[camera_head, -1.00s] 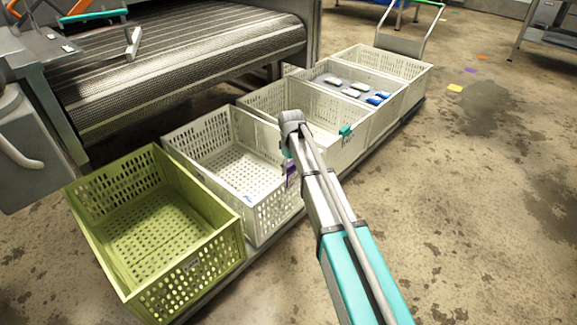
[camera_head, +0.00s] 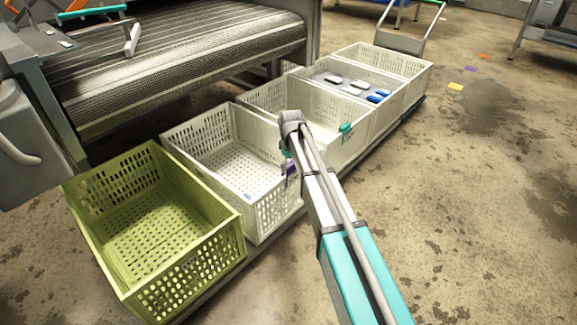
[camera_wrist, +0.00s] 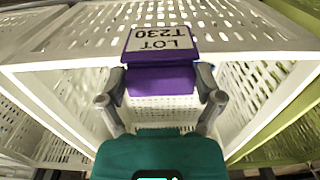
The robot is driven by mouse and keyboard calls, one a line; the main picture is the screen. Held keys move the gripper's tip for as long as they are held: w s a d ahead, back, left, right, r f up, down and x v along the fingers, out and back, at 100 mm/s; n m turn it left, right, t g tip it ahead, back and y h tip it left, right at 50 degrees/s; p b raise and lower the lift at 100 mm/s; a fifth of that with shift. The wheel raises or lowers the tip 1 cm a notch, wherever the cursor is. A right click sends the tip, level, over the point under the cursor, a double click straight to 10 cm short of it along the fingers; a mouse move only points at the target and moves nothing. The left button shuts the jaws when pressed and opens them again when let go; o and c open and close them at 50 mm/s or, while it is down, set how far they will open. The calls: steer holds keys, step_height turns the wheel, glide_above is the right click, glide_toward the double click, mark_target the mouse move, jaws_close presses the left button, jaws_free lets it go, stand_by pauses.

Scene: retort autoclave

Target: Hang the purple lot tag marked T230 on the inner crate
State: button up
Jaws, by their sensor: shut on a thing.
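The purple lot tag (camera_wrist: 162,82) has a pale label reading LOT T230 and sits between the two grey fingers of my gripper (camera_wrist: 161,88). My gripper is shut on it. In the head view the purple tag (camera_head: 292,172) shows small beside my gripper (camera_head: 287,160), at the right end of the white crate (camera_head: 262,215) next to the green one. In the wrist view the tag overlaps the rim of a white crate (camera_wrist: 50,62). I cannot tell whether it touches or hooks over that rim.
A green crate (camera_head: 215,265) stands at the near left. More white crates (camera_head: 255,93) stand in the row behind, one with a teal tag (camera_head: 346,128), another with several pouches (camera_head: 378,96). A conveyor (camera_head: 180,60) runs along the back left.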

steer(key=shift+f+b, duration=0.55)
steer(key=shift+f, duration=0.1)
stand_by(0.4)
steer(key=o, duration=0.7)
steer(key=s+d+r+m+p, duration=0.5)
steer(key=s+d+r+p, duration=0.55)
steer(key=s, duration=0.25)
steer(key=s+d+r+m+p, duration=0.6)
steer(key=s+d+r+p, duration=0.3)
steer(key=s+d, duration=0.4)
steer(key=r+p, duration=1.2)
steer(key=a+r+p, duration=0.1)
steer(key=r+p, duration=2.3)
steer(key=shift+a+r+p, duration=0.25)
steer(key=shift+r+p, duration=0.05)
steer(key=shift+r, duration=0.05)
